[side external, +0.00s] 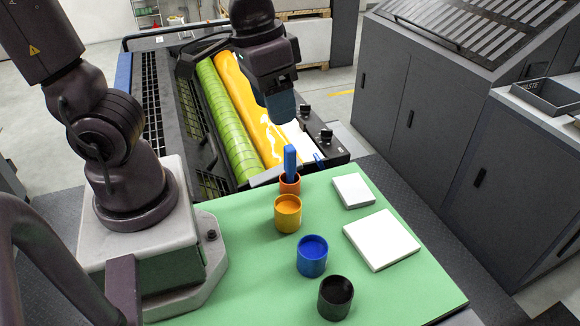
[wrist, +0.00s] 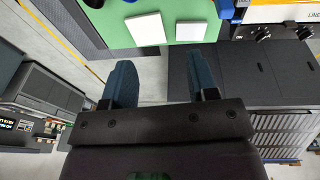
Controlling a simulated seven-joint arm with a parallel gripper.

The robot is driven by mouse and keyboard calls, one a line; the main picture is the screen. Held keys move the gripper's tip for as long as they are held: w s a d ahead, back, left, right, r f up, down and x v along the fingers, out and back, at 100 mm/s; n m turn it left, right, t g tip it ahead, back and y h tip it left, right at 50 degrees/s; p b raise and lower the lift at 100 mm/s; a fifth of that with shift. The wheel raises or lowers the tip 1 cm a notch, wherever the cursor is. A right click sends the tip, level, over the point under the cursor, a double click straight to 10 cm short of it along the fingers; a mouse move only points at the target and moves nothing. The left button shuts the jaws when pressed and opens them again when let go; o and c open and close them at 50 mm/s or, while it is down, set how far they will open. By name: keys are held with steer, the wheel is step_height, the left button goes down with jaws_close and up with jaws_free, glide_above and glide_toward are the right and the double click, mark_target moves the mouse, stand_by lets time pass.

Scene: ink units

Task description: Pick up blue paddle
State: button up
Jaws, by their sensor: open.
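The blue paddle (side external: 290,160) stands upright in a small orange-red cup (side external: 290,185) at the back of the green mat (side external: 240,215). Its lower end is hidden inside the cup. My gripper (side external: 282,115) is above the paddle and apart from it in the side view. In the wrist view its two teal fingers (wrist: 164,75) are spread with nothing between them. A blue shape at the top edge of the wrist view (wrist: 226,9) may be the paddle, but it is cut off.
A yellow cup (side external: 288,214), a blue cup (side external: 312,256) and a black cup (side external: 335,298) line the mat. Two white blocks (side external: 352,190) (side external: 381,240) lie to the right. Behind are the press rollers (side external: 245,95). Grey cabinets (side external: 420,120) stand at right.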

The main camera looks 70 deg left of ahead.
steer(key=w+a+f+n+g+y, duration=0.2)
steer(key=w+a+f+n+g, duration=0.15)
steer(key=f+n, duration=0.4)
steer(key=n+t+y, duration=0.2)
steer(key=n, duration=0.8)
glide_above(289, 158)
steer(key=d, duration=0.1)
steer(key=f, duration=0.2)
steer(key=shift+g, duration=0.25)
steer(key=x, duration=1.2)
steer(key=shift+w+d+f, duration=0.1)
steer(key=shift+w, duration=0.25)
jaws_close()
step_height(289, 158, up, 10)
steer(key=shift+r, duration=0.1)
